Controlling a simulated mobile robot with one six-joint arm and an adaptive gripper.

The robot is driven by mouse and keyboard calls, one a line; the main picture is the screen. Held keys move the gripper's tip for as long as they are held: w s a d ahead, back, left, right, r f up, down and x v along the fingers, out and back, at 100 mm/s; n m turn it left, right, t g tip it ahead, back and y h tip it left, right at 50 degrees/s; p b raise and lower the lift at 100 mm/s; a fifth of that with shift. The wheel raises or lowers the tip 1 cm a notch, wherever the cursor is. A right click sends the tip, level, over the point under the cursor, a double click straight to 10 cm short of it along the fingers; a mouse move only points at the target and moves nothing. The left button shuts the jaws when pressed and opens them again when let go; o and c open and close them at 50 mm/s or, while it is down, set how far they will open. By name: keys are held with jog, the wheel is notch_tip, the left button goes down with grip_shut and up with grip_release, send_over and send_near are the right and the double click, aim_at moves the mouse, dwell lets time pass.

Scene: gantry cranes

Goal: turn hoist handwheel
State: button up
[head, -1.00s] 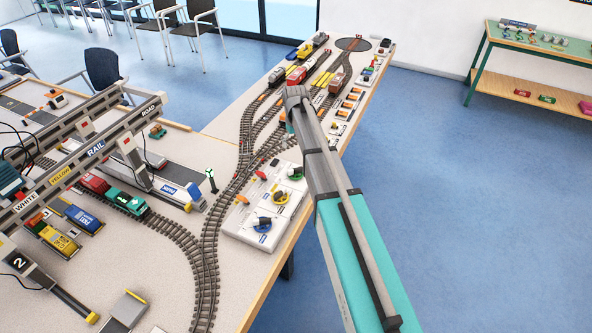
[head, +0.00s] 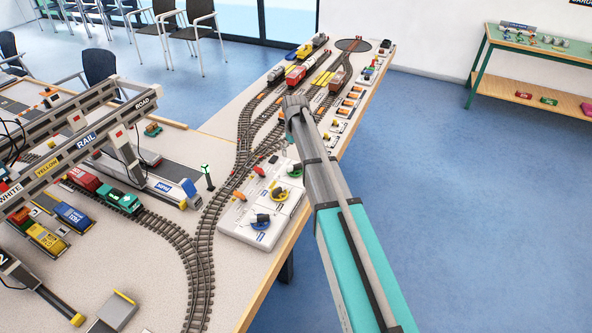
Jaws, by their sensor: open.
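A white control panel (head: 236,227) lies at the table's right edge, in the middle of the head view. I cannot tell which is the hoist handwheel. The model gantry crane's beam (head: 64,160), marked WHITE, YELLOW, RAIL and ROAD, spans the table at left. My arm reaches from the bottom right to beyond the panel.
More controls line the table's right edge (head: 345,125) farther back. The blue floor at right is clear.

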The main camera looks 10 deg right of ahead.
aim_at(295, 165)
jog(key=shift+f+b, duration=3.15)
jog(key=shift+f, duration=0.3)
